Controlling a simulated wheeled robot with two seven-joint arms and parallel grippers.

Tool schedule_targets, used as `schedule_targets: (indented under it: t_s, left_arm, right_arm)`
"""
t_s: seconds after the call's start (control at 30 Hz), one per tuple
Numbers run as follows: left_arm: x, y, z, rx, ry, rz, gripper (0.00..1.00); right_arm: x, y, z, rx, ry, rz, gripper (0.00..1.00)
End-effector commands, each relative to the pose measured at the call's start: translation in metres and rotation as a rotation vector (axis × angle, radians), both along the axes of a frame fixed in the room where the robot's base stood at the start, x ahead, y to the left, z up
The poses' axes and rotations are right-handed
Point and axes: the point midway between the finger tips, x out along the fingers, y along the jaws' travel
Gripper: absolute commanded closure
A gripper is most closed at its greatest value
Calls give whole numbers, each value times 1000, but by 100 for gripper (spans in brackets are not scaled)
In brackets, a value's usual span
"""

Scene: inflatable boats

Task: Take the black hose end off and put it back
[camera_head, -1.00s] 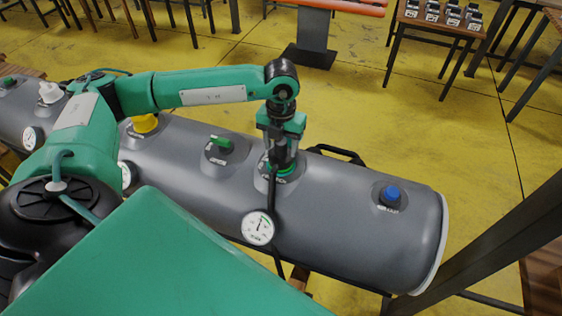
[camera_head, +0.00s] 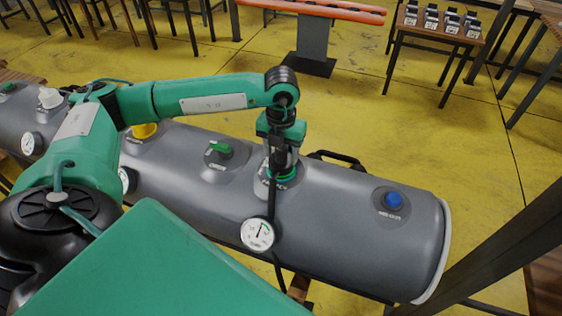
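My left gripper (camera_head: 283,162) points straight down over a valve with a green ring (camera_head: 288,174) on the grey inflatable tube. The black hose end is at this valve, between or right under the fingers, mostly hidden by them. Its black hose (camera_head: 272,196) drops from there past a round white gauge (camera_head: 258,234) and over the tube's near side. The fingers are small and dark, so I cannot tell whether they are closed on the hose end. My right gripper is out of view.
The grey tube (camera_head: 335,225) also carries a blue cap (camera_head: 393,199), a green cap (camera_head: 220,149), a yellow cap (camera_head: 145,130) and a white cap (camera_head: 50,97). A black handle (camera_head: 337,158) sits behind the valve. A dark beam (camera_head: 490,245) stands at right.

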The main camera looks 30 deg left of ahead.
Motion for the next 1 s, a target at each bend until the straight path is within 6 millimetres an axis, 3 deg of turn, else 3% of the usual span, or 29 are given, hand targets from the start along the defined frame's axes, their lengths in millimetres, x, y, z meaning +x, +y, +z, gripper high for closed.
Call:
schedule_targets:
  t_s: [0.03, 0.23, 0.37, 0.7, 1.0]
  left_arm:
    - [0, 0, 0, 0, 1, 0, 55]
    - [0, 0, -1, 0, 1, 0, 95]
    - [0, 0, -1, 0, 1, 20, 95]
    - [0, 0, -1, 0, 1, 324, 95]
    - [0, 0, 0, 0, 1, 356, 95]
  right_arm:
    - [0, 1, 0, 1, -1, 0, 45]
    - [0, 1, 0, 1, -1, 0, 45]
    - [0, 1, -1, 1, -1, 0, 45]
    - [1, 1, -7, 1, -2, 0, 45]
    - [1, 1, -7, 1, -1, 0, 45]
